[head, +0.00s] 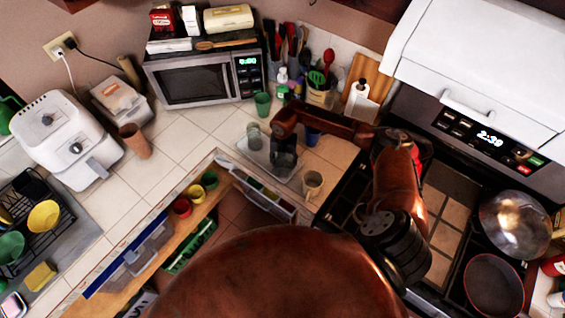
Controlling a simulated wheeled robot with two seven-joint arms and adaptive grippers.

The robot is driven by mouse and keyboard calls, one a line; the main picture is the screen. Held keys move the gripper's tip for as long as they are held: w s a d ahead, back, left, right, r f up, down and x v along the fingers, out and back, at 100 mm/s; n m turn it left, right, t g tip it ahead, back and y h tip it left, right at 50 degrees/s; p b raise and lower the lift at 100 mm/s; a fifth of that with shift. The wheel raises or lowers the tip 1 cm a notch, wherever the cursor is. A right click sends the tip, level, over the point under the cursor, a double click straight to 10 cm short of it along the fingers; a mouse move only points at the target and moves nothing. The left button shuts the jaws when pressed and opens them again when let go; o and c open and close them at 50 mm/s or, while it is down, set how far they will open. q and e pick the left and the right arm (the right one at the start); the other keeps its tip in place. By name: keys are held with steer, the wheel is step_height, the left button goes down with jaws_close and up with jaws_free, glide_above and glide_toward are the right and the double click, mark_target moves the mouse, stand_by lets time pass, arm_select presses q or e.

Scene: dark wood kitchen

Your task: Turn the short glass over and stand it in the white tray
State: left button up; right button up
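A small greyish see-through glass (253,134) stands at the back left end of the white tray (262,161) on the tiled counter; I cannot tell which way up it is. My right gripper (284,163) points down over the right part of the tray, just right of the glass and apart from it. Its dark fingers are too small to tell whether they are open or shut, and the arm hides part of the tray. My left gripper is not in view.
The microwave (205,82) is behind left, the stove (445,215) at right. Open drawers lie in front.

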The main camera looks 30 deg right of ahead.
steer(key=shift+c, duration=1)
steer(key=shift+r, duration=0.1)
